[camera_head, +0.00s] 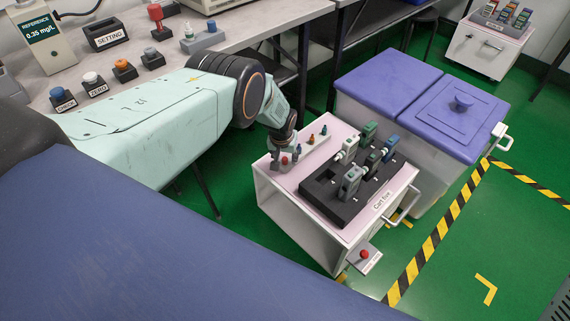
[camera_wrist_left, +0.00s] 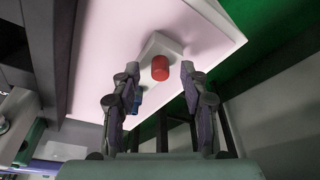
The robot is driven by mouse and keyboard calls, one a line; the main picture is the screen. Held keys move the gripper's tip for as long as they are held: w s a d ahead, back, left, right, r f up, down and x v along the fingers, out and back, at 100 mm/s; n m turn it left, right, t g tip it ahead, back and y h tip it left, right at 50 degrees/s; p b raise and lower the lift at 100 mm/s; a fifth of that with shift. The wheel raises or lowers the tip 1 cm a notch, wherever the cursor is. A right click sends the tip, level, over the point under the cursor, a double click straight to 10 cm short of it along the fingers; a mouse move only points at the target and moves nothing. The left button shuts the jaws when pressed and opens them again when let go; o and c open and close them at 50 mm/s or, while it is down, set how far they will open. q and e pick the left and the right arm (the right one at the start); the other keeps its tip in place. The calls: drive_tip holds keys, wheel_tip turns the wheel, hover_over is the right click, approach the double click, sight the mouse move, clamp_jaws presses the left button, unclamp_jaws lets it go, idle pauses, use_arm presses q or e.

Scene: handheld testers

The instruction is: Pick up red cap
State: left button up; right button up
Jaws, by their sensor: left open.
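The red cap (camera_head: 284,160) stands at the near-left end of a pale strip (camera_head: 308,149) on the white cart's top. In the left wrist view the red cap (camera_wrist_left: 160,67) is upright on the pale strip, ahead of and between my fingers. My left gripper (camera_wrist_left: 160,72) is open, with one finger on each side of the cap's line and visible gaps to it. In the head view my left gripper (camera_head: 283,154) is at the strip's near end, partly hidden by its wrist. My right gripper is in neither view.
A black rack (camera_head: 348,211) with several handheld testers fills the right of the cart's top (camera_head: 272,178). Purple-lidded bins (camera_head: 440,110) stand behind. A bench (camera_head: 128,62) with blocks and devices lies upper left.

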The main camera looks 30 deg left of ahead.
use_arm(q)
drive_tip(key=c, duration=0.8)
